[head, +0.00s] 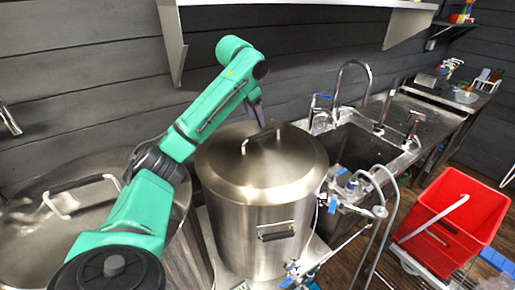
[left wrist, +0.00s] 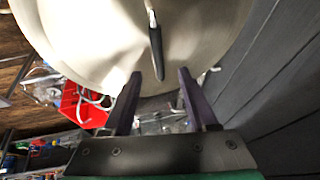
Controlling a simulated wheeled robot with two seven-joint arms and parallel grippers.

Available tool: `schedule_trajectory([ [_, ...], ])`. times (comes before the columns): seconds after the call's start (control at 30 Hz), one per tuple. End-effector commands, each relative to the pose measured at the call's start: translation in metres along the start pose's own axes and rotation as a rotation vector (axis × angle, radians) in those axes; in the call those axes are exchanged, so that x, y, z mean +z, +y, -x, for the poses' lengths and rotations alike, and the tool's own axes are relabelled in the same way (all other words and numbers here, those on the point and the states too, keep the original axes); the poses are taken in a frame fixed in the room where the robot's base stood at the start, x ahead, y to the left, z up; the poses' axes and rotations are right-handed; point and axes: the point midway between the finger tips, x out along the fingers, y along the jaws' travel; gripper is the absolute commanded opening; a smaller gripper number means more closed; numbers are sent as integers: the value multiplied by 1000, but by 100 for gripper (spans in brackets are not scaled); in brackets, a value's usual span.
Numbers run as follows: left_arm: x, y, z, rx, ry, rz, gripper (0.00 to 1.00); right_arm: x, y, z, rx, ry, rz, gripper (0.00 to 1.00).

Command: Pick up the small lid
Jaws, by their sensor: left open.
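The small lid (head: 260,163) is a round steel dome seated on the middle steel pot (head: 262,235). Its dark bar handle (head: 262,137) stands up near the lid's middle. The lid (left wrist: 90,45) fills the upper part of the left wrist view, with its handle (left wrist: 156,50) pointing down between the fingertips in the picture. My left gripper (head: 259,116) is open and empty, at the far end of the handle in the head view. In the left wrist view its two dark fingers (left wrist: 160,76) are spread apart. Whether they touch the handle I cannot tell. My right gripper is not in view.
A larger steel vessel with a lid and handle (head: 82,184) stands at the left, partly behind my left arm. A sink (head: 358,150) with taps is to the right. A red crate (head: 478,205) stands at the far right. A shelf hangs above on the dark plank wall.

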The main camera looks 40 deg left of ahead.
Motion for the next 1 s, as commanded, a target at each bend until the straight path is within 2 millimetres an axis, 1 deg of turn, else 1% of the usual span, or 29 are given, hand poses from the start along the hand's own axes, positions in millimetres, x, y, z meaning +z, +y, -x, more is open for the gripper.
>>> schedule_trajectory([
  [0.03,0,-1,-10,2,-7,0,58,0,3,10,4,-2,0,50],
  [0.1,0,0,-27,2,-7,-1,58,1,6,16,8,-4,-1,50],
  [0.2,-1,-1,-44,0,-3,0,58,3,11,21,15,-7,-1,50],
  [0.27,-1,-1,-51,0,-3,-1,58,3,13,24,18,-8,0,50],
  [0.37,0,-2,-64,1,-5,-1,58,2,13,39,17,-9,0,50],
  [0.43,0,-3,-77,1,-5,0,58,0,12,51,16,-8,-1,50],
  [0.5,0,-2,-93,1,-3,1,58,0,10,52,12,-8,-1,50],
  [0.6,1,-2,-103,0,0,0,58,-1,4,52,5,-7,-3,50],
  [0.77,2,-2,-105,-1,1,-1,58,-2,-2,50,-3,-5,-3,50],
  [0.87,2,-2,-105,-1,1,-1,24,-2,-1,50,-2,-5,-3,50],
  [0.9,2,-2,-105,-1,1,-1,9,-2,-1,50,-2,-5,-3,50],
  [0.93,2,-2,-105,-1,1,-1,0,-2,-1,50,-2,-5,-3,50],
  [1.0,2,-2,-104,-1,1,-1,0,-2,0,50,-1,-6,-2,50],
])
